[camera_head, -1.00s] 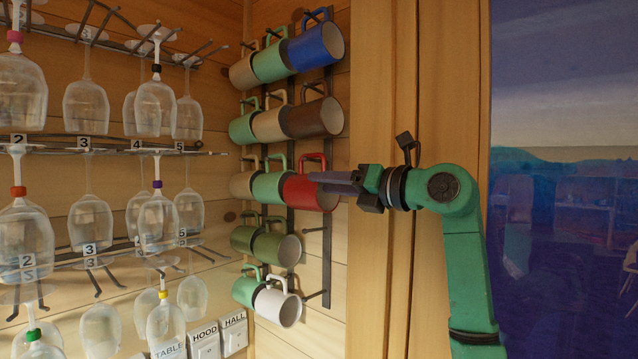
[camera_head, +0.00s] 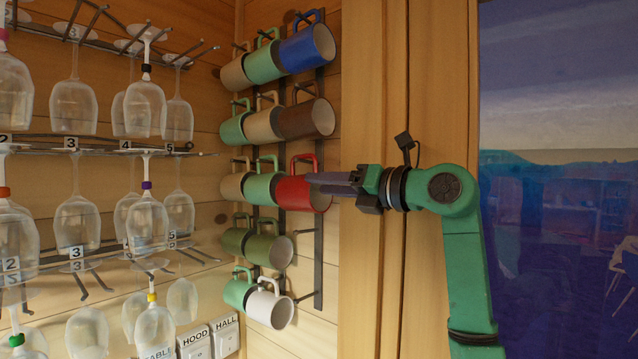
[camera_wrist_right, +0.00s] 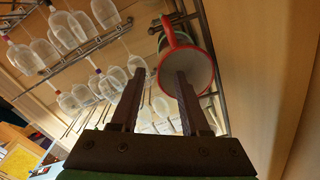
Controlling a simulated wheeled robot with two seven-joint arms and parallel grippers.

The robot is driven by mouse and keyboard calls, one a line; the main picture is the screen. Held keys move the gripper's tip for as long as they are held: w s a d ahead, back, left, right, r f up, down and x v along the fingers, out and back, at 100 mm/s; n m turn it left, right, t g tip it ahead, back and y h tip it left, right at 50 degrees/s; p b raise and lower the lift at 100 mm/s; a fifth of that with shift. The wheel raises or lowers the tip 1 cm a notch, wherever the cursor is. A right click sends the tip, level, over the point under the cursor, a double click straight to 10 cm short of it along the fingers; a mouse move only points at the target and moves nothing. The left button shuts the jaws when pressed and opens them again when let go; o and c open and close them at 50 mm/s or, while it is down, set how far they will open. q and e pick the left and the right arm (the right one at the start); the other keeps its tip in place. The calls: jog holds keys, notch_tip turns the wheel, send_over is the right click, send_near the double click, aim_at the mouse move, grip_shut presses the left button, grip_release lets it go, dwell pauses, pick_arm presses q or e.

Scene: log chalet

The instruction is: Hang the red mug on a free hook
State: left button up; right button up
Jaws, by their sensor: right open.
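The red mug (camera_head: 297,193) is at the right end of the third row of the wall mug rack, its handle up and its mouth facing right. My right gripper (camera_head: 314,182) is at its open end, the fingers overlapping the mug in the head view. In the right wrist view the gripper (camera_wrist_right: 159,72) is open. One finger crosses the mug's mouth and the other is outside its rim, left of the red handle (camera_wrist_right: 168,32). Empty hooks show at the right of the fourth row (camera_head: 306,231) and fifth row (camera_head: 306,297). My left gripper is out of view.
A blue mug (camera_head: 308,47) and a brown mug (camera_head: 307,118) hang above, and a white mug (camera_head: 270,308) hangs at the bottom. Stemmed glasses (camera_head: 76,107) hang on racks at left. A wooden post (camera_head: 372,110) stands right of the mugs.

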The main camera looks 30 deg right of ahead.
jog(key=shift+w, duration=0.2)
jog(key=shift+p+x, duration=1.25)
jog(key=shift+x, duration=0.85)
